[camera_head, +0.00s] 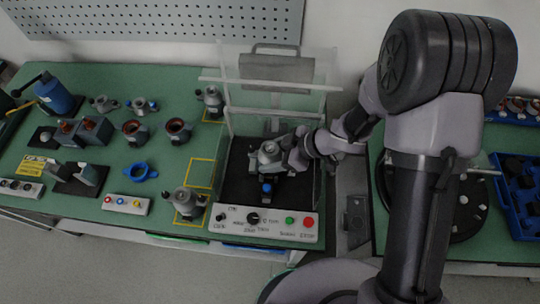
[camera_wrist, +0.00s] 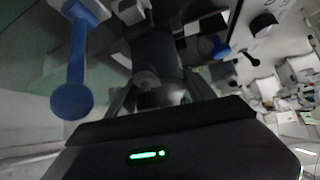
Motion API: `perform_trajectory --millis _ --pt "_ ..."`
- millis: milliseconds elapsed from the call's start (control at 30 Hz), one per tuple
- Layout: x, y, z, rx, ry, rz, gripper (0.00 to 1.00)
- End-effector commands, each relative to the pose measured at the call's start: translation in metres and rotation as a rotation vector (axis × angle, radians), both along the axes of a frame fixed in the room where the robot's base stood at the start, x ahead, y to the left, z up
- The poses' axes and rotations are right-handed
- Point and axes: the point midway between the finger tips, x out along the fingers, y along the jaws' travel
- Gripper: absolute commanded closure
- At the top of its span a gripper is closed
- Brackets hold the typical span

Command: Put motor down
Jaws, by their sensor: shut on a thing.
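A grey metal motor (camera_head: 267,152) is in the middle of the head view, over the black bed of the test station (camera_head: 235,185). My gripper (camera_head: 290,160) reaches in from the right and is shut on the motor. A blue part (camera_head: 267,188) shows just in front of the motor. The head view does not show clearly whether the motor touches the bed. The wrist view is dark and tilted; a blue lever with a round knob (camera_wrist: 72,102) shows at its left, and the gripped area is mostly in shadow.
The station has a clear guard (camera_head: 275,112) behind and a control panel (camera_head: 265,222) in front. Other motors stand at yellow-outlined spots on the left, one at the front (camera_head: 187,203) and one at the back (camera_head: 212,100). A yellow square (camera_head: 200,173) between them is empty.

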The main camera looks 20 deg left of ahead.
Motion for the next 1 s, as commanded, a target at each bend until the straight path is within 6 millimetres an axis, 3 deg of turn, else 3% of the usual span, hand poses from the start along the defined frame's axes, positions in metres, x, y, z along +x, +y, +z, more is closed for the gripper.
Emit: perform_trajectory --millis 467,500,567,600,867,1000 --pt "0.0 0.0 -0.011 0.001 -0.001 -0.001 1.0" --pt "0.0 0.0 -0.011 0.0 0.001 -0.001 0.31" --pt "0.0 0.0 -0.011 0.0 0.001 -0.001 0.2" --pt "0.0 0.0 -0.011 0.0 0.001 -0.001 0.16" --pt "0.0 0.0 -0.011 0.0 0.001 -0.001 0.16" --pt "0.001 -0.002 0.007 0.0 -0.002 -0.002 0.16"
